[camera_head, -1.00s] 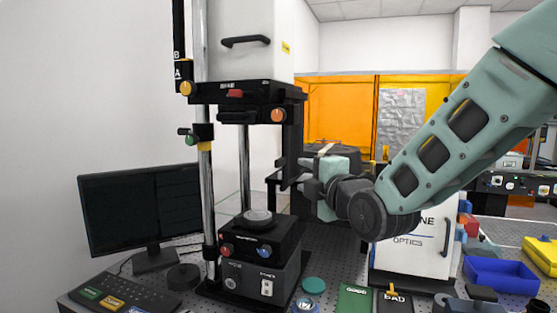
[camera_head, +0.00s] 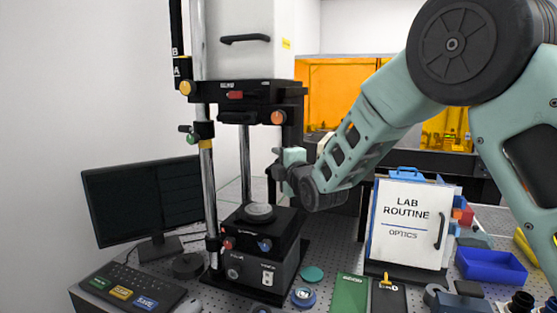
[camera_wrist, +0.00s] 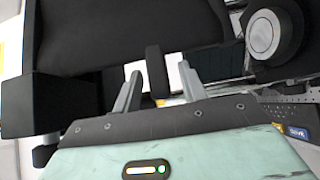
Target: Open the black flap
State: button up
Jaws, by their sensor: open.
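The interferometer stands at the centre left of the head view, with a black upper housing (camera_head: 245,92). A black upright panel (camera_head: 292,135), which looks like the flap, hangs at the housing's right side. My gripper (camera_head: 279,165) is beside its lower end, partly hidden by my own wrist. In the wrist view my gripper (camera_wrist: 158,88) is open, and a short black bar (camera_wrist: 155,70), apparently the flap's handle, shows between the fingers. I cannot tell whether the fingers touch it. A wide dark surface (camera_wrist: 110,35) fills the upper part of that view.
The round stage (camera_head: 259,211) sits on the lower black box, below and left of my gripper. A monitor (camera_head: 143,200) stands at left. A Lab Routine board (camera_head: 408,225), green mat (camera_head: 349,292) and blue bin (camera_head: 490,265) are at right.

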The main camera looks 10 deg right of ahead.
grip_shut()
